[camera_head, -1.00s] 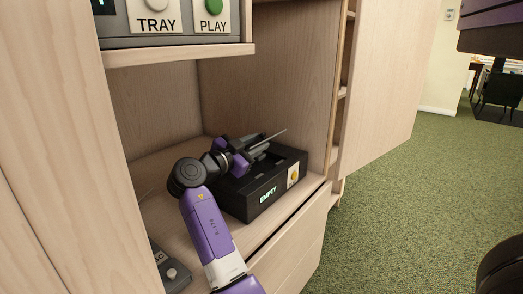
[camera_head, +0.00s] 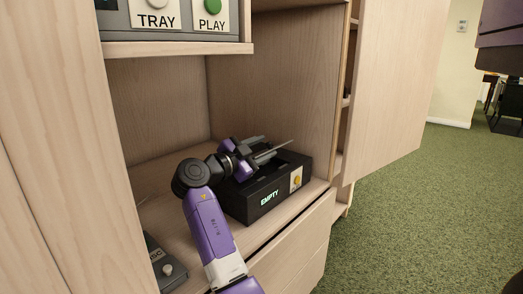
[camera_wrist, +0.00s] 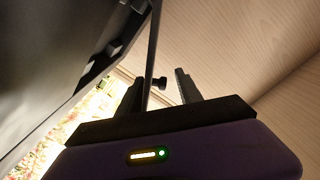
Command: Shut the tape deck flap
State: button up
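The tape deck (camera_head: 283,195) is a black box on the cabinet shelf, with a lit "EMPTY" display and a yellow control on its front. Its flap (camera_head: 279,148) stands raised above the deck as a thin, tilted grey plate, seen nearly edge-on. My gripper (camera_head: 262,149) is over the deck top beside the flap. A gap shows at the right finger; contact at the left is unclear. My gripper hides part of the deck's top.
Above is a shelf (camera_head: 180,48) with a grey unit (camera_head: 183,20) marked TRAY and PLAY. A grey device (camera_head: 166,267) lies at the shelf's front left. The compartment's side wall (camera_head: 270,90) stands close behind the deck. Green carpet is open at right.

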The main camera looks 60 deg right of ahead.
jog(key=shift+w+f, duration=0.1)
jog(key=shift+w+a, duration=0.1)
jog(key=shift+a, duration=0.1)
jog(key=p+v, duration=0.2)
jog(key=v, duration=0.5)
jog(key=shift+a+p, duration=0.2)
jog(key=shift+p, duration=0.15)
jog(key=shift+a, duration=0.15)
